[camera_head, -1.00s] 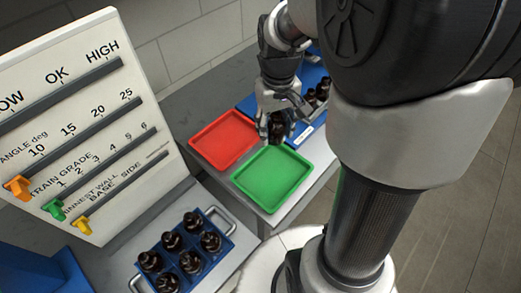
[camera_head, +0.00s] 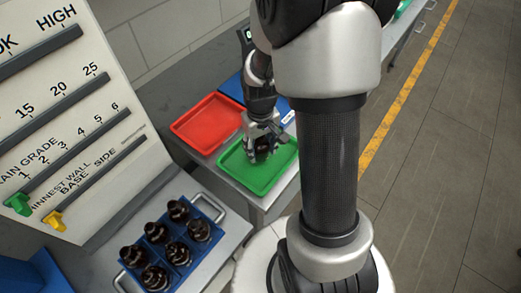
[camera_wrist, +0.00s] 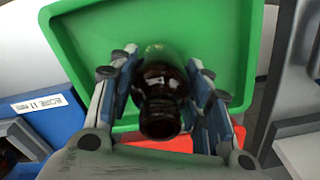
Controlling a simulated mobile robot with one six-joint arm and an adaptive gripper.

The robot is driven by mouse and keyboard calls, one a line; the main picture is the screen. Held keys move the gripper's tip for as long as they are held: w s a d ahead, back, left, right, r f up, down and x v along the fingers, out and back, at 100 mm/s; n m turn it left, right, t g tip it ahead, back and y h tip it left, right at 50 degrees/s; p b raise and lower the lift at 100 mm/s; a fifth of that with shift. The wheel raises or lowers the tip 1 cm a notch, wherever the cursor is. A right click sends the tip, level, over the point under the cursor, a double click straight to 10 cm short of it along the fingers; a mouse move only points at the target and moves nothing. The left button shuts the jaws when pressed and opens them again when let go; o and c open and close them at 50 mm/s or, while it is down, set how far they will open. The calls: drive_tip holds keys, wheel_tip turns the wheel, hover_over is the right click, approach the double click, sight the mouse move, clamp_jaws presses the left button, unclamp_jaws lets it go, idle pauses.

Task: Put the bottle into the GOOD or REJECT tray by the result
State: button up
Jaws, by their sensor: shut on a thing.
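My gripper (camera_head: 264,138) is shut on an amber bottle (camera_wrist: 160,88), its fingers on both sides of the body in the wrist view. The bottle's open neck faces the wrist camera. The green tray (camera_head: 232,165) lies behind the bottle in the wrist view, where its floor (camera_wrist: 205,30) fills much of the picture. In the head view the bottle is over or in the green tray; I cannot tell whether it touches the floor. The red tray (camera_head: 208,120) is empty beside the green one. No GOOD or REJECT lettering is readable on the trays.
A blue rack (camera_head: 206,207) of several amber bottles stands on the near bench. A white board (camera_head: 60,110) with sliders for angle, grade and wall rises at the left. A blue surface (camera_head: 232,88) lies behind the trays. My own arm hides part of the right side.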

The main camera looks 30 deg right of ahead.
drive_tip(key=shift+f, duration=0.5)
drive_tip(key=shift+f, duration=0.2)
drive_tip(key=o, duration=1.1)
drive_tip(key=shift+r, duration=0.1)
